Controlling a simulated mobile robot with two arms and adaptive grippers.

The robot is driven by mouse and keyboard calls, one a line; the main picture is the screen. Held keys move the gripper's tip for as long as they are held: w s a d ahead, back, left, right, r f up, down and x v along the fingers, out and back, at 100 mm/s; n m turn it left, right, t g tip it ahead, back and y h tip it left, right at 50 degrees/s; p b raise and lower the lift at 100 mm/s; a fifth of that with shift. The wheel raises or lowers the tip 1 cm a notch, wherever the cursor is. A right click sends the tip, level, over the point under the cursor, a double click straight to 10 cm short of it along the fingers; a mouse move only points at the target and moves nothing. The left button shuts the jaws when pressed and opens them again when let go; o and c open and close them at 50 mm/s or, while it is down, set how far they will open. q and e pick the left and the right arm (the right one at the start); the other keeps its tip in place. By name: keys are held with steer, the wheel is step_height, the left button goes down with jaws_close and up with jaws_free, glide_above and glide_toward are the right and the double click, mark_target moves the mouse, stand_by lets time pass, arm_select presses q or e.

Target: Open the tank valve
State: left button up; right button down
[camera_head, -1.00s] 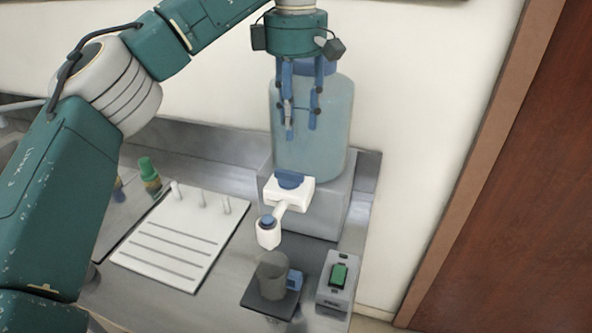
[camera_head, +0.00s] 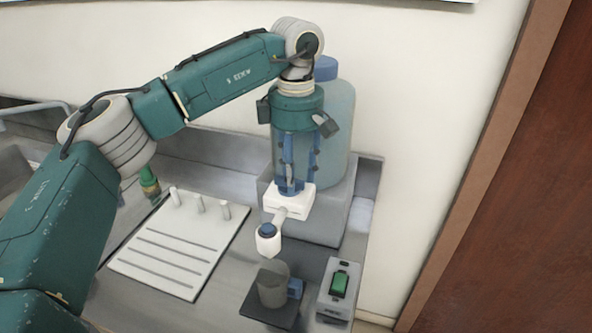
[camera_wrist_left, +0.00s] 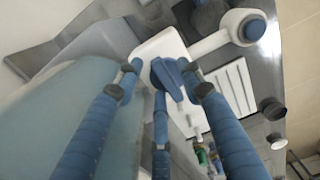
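The tank (camera_head: 338,125) is a translucent blue-grey vessel on a grey stand at the back of the counter. Its white valve body (camera_head: 290,203) is at the lower front, with a spout ending in a blue-capped white nozzle (camera_head: 268,240). My left gripper (camera_head: 296,184) points down right over the valve body. In the left wrist view, the blue valve knob (camera_wrist_left: 167,76) sits between the spread fingers, with small gaps seen beside it; contact is hard to tell. In the head view the fingers largely hide the knob. My right gripper is not in view.
A clear beaker (camera_head: 272,284) stands on a dark plate below the nozzle. A grey box with a green switch (camera_head: 339,284) is to its right. A white pegged rack (camera_head: 180,250) and a green bottle (camera_head: 149,183) are to the left.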

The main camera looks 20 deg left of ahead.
arm_select(q)
jaws_close()
